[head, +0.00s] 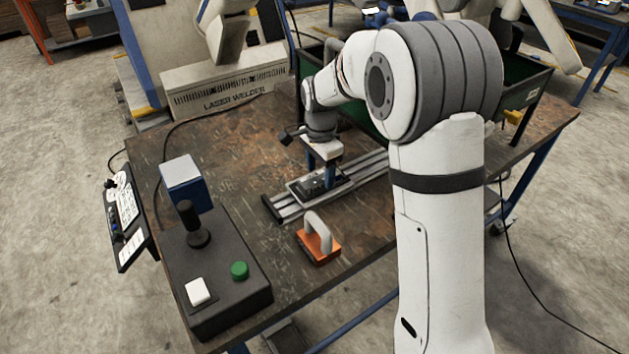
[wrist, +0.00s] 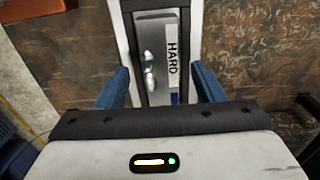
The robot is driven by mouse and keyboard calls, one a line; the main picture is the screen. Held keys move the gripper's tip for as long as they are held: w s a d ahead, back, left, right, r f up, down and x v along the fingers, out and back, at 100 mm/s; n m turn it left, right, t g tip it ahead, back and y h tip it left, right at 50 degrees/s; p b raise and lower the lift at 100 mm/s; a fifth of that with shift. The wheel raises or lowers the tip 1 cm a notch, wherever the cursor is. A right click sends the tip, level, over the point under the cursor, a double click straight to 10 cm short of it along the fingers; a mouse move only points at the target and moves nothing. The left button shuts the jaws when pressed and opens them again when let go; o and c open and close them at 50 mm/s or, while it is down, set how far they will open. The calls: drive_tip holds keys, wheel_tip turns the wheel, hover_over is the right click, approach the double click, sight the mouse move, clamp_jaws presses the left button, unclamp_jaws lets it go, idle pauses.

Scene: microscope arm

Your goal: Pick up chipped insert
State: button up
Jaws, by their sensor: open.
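The chipped insert (wrist: 150,30) is a grey metal block with bright chipped spots and a white label reading HARD. In the wrist view it lies in a dark-edged holder, at the top middle. My gripper (wrist: 160,72) is open, with one blue finger on each side of the insert and its lower end between them. The fingers look apart from it. I cannot tell their height over it. In the head view my gripper (head: 322,172) points down over the dark holder (head: 305,192) on a metal rail, and the insert cannot be made out clearly there.
The rail (head: 285,207) runs across the worn table (head: 360,228). An orange block with a pale handle (head: 318,240) stands in front. A control box with joystick (head: 218,268) and a blue-white box (head: 187,184) are at left. A green bin (head: 513,95) stands behind.

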drive_tip(key=shift+f, duration=0.5)
clamp_jaws()
idle(0.3)
